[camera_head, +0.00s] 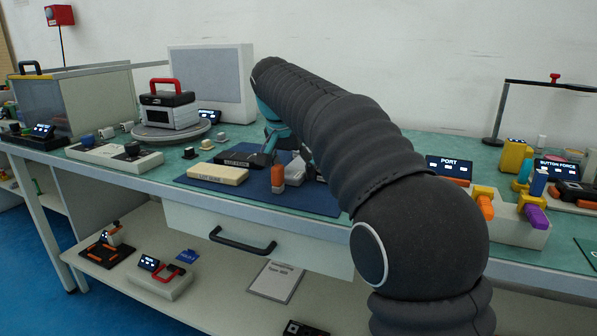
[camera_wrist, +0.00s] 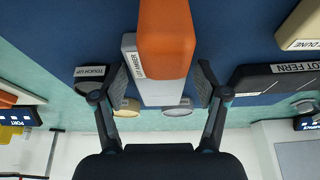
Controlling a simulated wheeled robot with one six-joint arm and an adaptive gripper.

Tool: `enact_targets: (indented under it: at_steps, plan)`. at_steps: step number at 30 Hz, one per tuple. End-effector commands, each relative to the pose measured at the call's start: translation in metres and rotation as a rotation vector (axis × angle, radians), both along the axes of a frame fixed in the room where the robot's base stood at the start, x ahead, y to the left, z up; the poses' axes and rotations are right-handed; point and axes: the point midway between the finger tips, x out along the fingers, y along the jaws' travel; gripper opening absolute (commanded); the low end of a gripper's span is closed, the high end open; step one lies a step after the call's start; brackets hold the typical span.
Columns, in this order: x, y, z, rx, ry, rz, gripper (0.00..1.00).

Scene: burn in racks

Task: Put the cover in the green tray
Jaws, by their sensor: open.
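My gripper (camera_wrist: 162,82) is open, with its fingers on both sides of a white labelled block with an orange end (camera_wrist: 166,35). Gaps show between the fingers and the block. In the head view the orange end (camera_head: 278,176) stands out over the blue mat (camera_head: 300,199), and my arm partly hides the gripper (camera_head: 272,143). I cannot tell for certain which item is the cover. I make out no clearly green tray in either view.
A cream block (camera_head: 217,174) and a dark block marked FERN (camera_wrist: 285,76) lie near the gripper. A red-handled case (camera_head: 168,108) stands on a round plate at left. Orange and purple plugs (camera_head: 484,205) stand at right. A drawer handle (camera_head: 243,242) juts below the bench edge.

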Motion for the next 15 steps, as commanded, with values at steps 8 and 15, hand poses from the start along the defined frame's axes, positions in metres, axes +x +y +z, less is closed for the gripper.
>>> enact_targets:
  at_steps: [8, 15]
  plan:
    - [0.0, 0.0001, 0.0004, 0.0, 0.0, 0.0, 0.23]
    - [-0.0001, 0.0001, 0.001, 0.0, -0.001, 0.0, 0.13]
